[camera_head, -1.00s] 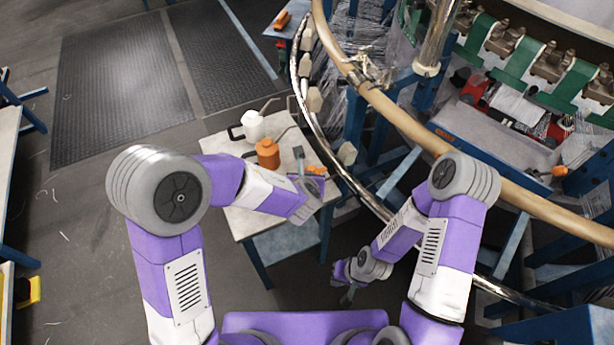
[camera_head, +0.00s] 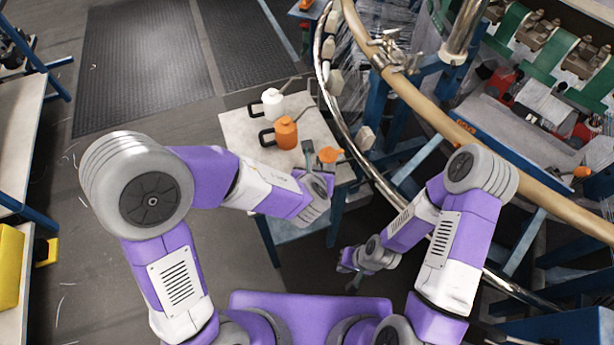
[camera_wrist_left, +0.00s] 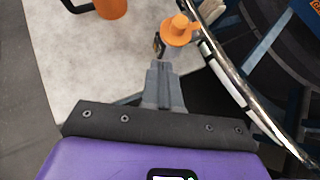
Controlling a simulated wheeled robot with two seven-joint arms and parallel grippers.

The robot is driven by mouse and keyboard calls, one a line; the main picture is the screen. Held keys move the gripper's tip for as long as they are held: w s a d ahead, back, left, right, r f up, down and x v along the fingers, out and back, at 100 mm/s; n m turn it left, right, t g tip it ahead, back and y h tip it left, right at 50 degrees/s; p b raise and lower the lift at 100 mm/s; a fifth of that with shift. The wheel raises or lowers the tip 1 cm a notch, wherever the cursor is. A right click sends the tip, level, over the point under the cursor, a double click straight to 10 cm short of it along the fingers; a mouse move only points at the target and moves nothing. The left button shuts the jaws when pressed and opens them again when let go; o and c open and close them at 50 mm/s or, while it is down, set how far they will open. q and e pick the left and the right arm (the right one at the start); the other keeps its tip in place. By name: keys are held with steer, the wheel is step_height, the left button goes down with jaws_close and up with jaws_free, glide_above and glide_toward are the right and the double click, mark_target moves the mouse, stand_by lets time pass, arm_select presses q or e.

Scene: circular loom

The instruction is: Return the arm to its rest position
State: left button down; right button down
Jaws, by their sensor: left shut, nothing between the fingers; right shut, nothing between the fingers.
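My left arm reaches from the left over a small white-topped table (camera_head: 240,128). Its gripper (camera_head: 308,147) is shut and empty above the table's right part, close to an orange knob-like piece (camera_head: 330,155). In the left wrist view the shut fingers (camera_wrist_left: 162,68) point towards that orange piece (camera_wrist_left: 177,30), with a small dark item (camera_wrist_left: 158,44) near their tips. I cannot tell whether they touch it.
A white can (camera_head: 272,104) and an orange can (camera_head: 286,133) stand on the table beside my left gripper. The loom's curved tan rail (camera_head: 425,130) and a shiny metal rail (camera_head: 350,150) run close to the right. Dark floor mats (camera_head: 145,65) lie at the upper left.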

arm_select(q)
steer(key=a+p+v, duration=0.1)
steer(key=v, duration=0.5)
steer(key=shift+a+p, duration=0.15)
steer(key=shift+p, duration=0.2)
steer(key=shift+w, duration=0.15)
steer(key=s+a+f+n+g+h+p, duration=0.1)
steer(key=s+a+f+n+g, duration=0.1)
steer(key=s+f+n+g, duration=0.5)
steer(key=s+a+f+n+g+p, duration=0.1)
steer(key=s+f+n+g, duration=0.3)
steer(key=f+n, duration=0.6)
steer(key=a+f+n+t+h+p, duration=0.1)
steer(key=a+f+n, duration=0.1)
steer(key=n, duration=0.9)
steer(key=a+f+n+t+h, duration=0.1)
steer(key=f+n, duration=0.4)
steer(key=n, duration=0.6)
steer(key=shift+s+a+f+n+p, duration=0.3)
steer(key=shift+s+a+n+p, duration=0.15)
steer(key=shift+a, duration=0.3)
